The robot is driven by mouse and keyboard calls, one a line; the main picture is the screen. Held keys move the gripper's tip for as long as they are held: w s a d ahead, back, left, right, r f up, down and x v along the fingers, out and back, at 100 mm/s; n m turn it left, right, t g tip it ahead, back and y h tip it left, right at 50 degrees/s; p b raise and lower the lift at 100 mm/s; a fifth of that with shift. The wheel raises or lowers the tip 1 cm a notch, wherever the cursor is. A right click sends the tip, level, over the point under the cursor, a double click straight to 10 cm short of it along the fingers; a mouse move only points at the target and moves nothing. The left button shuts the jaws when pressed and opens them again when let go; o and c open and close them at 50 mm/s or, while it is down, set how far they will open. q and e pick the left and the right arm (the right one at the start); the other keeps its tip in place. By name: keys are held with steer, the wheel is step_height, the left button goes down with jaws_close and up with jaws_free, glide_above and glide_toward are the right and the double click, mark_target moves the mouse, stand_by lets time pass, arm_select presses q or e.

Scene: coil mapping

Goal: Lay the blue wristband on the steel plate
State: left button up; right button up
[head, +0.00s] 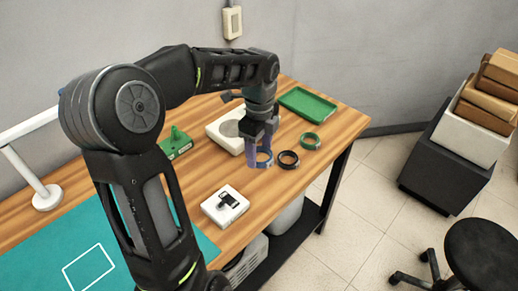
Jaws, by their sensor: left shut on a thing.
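The blue wristband (266,160) is a small ring at the fingertips of my left gripper (259,157), which is shut on it. My left arm comes in from the left and reaches over the table, with the gripper pointing down. I cannot tell whether the band touches the wood. The steel plate (229,128) is a round grey disc on a white box behind and left of the gripper. The gripper and arm hide the box's right part. My right gripper is not in view.
A black ring (288,159) lies just right of the blue one, and a green ring (309,141) lies behind it. A green tray (308,103) stands at the far edge. A white device (225,206) and a teal mat (60,240) lie nearer. A green block (177,145) stands left.

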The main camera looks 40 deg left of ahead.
arm_select(q)
steer(key=shift+w+d, duration=0.1)
steer(key=w+d+f+n, duration=0.2)
steer(key=w+d+n, duration=0.3)
steer(key=d+n, duration=0.3)
steer(key=shift+w+d+f+n, duration=0.25)
steer(key=shift+w+f+n, duration=0.05)
steer(key=w+d+n, duration=0.1)
steer(key=d+n, duration=0.1)
steer(key=w+d+f+n, duration=0.1)
steer(key=d+n, duration=0.2)
steer(key=w+d+f+n, duration=0.1)
steer(key=d+n, duration=0.1)
steer(key=d, duration=0.1)
steer(key=shift+d+f+n, duration=0.1)
steer(key=shift+d+n, duration=0.1)
steer(key=shift+n, duration=0.1)
steer(key=shift+d, duration=0.2)
steer(key=shift+w, duration=0.1)
